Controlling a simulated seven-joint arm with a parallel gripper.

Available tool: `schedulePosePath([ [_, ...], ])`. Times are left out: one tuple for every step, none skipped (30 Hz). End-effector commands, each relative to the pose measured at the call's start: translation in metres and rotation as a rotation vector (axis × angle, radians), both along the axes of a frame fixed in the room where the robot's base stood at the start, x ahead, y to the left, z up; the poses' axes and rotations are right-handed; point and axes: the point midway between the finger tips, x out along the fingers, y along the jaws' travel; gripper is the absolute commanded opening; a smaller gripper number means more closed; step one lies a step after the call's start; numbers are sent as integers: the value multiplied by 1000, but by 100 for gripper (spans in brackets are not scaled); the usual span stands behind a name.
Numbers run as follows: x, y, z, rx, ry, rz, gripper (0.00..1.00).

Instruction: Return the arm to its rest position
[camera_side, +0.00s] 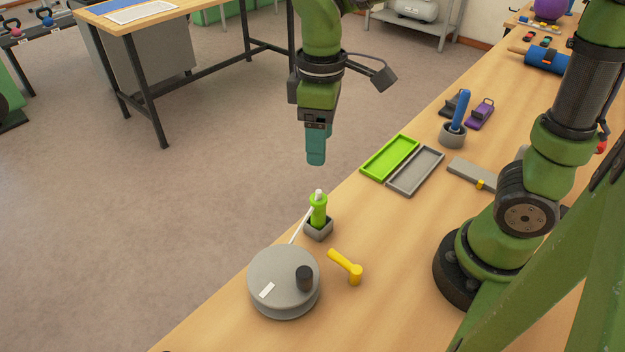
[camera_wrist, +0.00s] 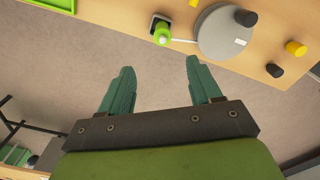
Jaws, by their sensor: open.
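My gripper (camera_side: 316,157) hangs in the air at the table's left edge, above and behind a green bottle-like piece, pointing down. In the wrist view my gripper (camera_wrist: 157,90) shows two teal fingers spread apart with only floor between them. It is open and empty. My arm's green base stands at the right of the table. The green piece (camera_side: 318,210) with a white tip stands upright in a small grey square holder (camera_side: 318,230); it also shows in the wrist view (camera_wrist: 162,36), apart from my fingers.
A grey round drum (camera_side: 270,284) with a black knob and a yellow handle piece (camera_side: 346,266) are near the holder. A green tray (camera_side: 390,157), a grey tray (camera_side: 415,171) and a grey cup (camera_side: 453,134) with a blue stick stand further back. The air around my gripper is clear.

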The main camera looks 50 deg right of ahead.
Motion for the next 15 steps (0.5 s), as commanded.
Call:
schedulePosePath([
  [0, 0, 4, 0, -2, 0, 63],
  [0, 0, 5, 0, -2, -1, 63],
  [0, 0, 6, 0, -1, -1, 63],
  [0, 0, 7, 0, 0, -1, 63],
  [0, 0, 7, 1, 0, -1, 63],
  [0, 0, 7, 1, 0, -1, 63],
  [0, 0, 7, 1, 0, -1, 63],
  [0, 0, 7, 1, 0, -1, 63],
  [0, 0, 7, 0, 0, -1, 63],
  [0, 0, 7, 0, 0, -1, 63],
  [0, 0, 7, 0, 0, -1, 63],
  [0, 0, 7, 0, 0, -1, 63],
  [0, 0, 7, 0, 0, -4, 63],
  [0, 0, 7, 0, -2, -9, 63],
  [2, 0, 7, 1, -8, -20, 63],
])
